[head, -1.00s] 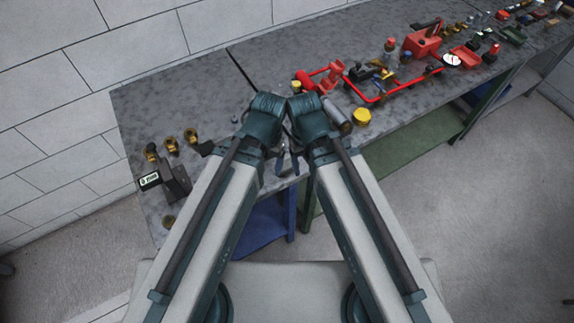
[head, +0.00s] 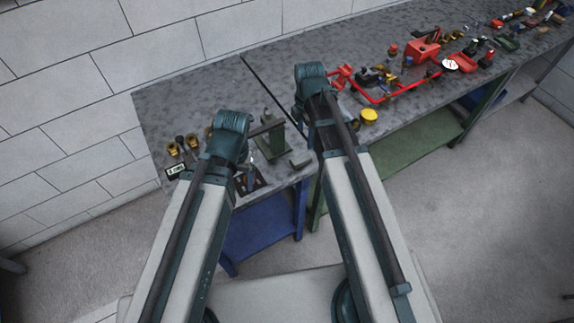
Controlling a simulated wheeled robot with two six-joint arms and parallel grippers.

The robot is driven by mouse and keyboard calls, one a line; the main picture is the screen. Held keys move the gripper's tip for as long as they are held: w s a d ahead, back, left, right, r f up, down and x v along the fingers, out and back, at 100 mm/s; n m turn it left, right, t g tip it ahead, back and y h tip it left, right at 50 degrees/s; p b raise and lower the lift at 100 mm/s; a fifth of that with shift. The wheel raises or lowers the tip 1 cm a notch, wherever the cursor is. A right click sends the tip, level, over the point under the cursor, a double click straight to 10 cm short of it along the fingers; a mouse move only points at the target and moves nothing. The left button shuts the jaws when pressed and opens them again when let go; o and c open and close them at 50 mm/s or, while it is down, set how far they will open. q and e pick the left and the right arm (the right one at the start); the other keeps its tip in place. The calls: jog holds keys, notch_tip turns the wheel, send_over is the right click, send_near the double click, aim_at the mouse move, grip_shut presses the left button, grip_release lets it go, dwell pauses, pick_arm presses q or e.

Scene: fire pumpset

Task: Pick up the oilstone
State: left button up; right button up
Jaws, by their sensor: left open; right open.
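A small grey-green block (head: 300,160), which may be the oilstone, lies on the near part of the grey bench, between my two arms. It is too small in view to be sure. My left gripper (head: 250,180) is open over the bench's near edge, to the left of the block, and does not appear to touch it. My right gripper (head: 322,135) is open to the right of the block; its fingers are mostly hidden by its own wrist and arm.
A green clamp-like tool (head: 272,138) stands behind the block. Brass fittings (head: 173,148) and a labelled box (head: 176,169) are at the left. A red pipe assembly (head: 385,97) and a yellow cap (head: 369,117) are at the right. The bench (head: 190,105) is clear at the back left.

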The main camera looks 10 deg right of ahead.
pick_arm(q)
jog(key=a, duration=0.1)
pick_arm(e)
jog(key=n, duration=0.2)
pick_arm(q)
jog(key=b, duration=0.9)
send_over(240, 205)
jog(key=s, duration=0.2)
notch_tip(240, 205, down, 8)
jog(key=shift+d+f, duration=0.2)
jog(key=shift+f, duration=0.05)
pick_arm(e)
send_over(302, 157)
notch_tip(302, 157, down, 8)
jog(key=shift+s+f, duration=0.1)
jog(key=shift+f, duration=0.15)
pick_arm(q)
jog(key=shift+w+f, duration=0.1)
pick_arm(e)
jog(key=shift+f, duration=0.1)
pick_arm(q)
notch_tip(302, 157, down, 5)
jog(key=b, duration=0.5)
pick_arm(e)
notch_tip(302, 157, down, 5)
jog(key=shift+f, duration=0.1)
grip_shut()
